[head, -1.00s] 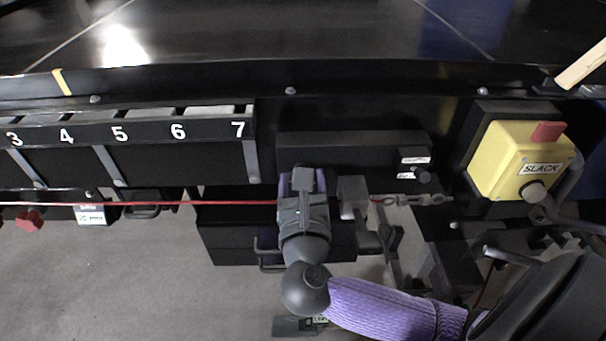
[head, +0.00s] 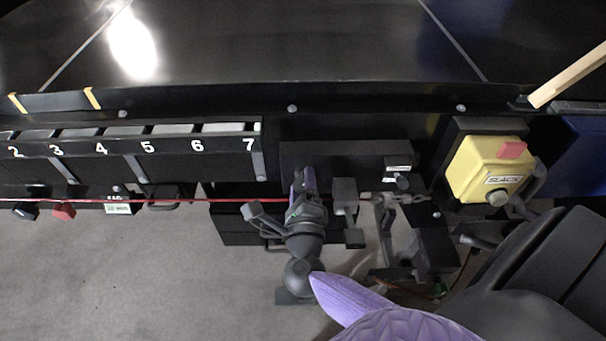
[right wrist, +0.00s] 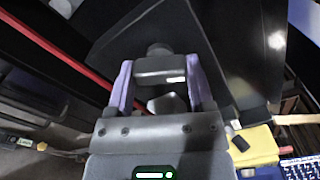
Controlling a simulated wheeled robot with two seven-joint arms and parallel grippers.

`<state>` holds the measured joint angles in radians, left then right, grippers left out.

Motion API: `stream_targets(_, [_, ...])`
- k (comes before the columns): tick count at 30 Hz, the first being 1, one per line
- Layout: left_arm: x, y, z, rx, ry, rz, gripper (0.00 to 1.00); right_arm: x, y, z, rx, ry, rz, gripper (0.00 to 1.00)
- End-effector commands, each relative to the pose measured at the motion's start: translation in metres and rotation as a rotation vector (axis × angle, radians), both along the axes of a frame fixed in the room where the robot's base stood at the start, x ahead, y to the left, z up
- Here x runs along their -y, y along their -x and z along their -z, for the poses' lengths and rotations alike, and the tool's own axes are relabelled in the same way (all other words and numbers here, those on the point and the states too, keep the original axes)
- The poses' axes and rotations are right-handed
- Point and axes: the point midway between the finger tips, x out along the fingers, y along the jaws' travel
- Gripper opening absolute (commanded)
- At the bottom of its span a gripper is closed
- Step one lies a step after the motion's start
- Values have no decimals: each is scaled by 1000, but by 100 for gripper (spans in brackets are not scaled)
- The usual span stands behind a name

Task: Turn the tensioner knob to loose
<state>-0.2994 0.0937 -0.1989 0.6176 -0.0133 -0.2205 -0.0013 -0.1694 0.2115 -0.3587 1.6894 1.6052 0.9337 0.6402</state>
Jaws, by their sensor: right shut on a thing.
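My right gripper (head: 304,182) is at the black box (head: 345,154) on the front of the conveyor frame. Its purple fingers are edge-on in the head view and hide what lies between them. In the right wrist view, the fingers of the right gripper (right wrist: 160,85) are closed on both sides of a dark grey knob (right wrist: 158,67). The knob bears a short pale mark. I take it to be the tensioner knob; its setting cannot be read. My left gripper is not in view.
A red cord (head: 180,201) runs along the front and passes close to my right gripper. Numbered bays (head: 190,146) line the left. Grey floor lies below.

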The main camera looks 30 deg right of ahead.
Motion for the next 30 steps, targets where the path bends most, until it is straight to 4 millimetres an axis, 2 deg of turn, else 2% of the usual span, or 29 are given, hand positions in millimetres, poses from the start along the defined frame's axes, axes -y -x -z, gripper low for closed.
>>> stream_targets(3, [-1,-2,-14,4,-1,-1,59,-1,0,-2,-58,85,-1,8])
stream_targets(12, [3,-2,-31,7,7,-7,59,-1,0,-1,-174,277,-1,9])
stream_targets(18, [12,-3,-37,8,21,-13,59,-1,0,0,-225,360,-2,9])
stream_targets(30, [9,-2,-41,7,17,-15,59,-1,0,1,-261,422,-3,8])
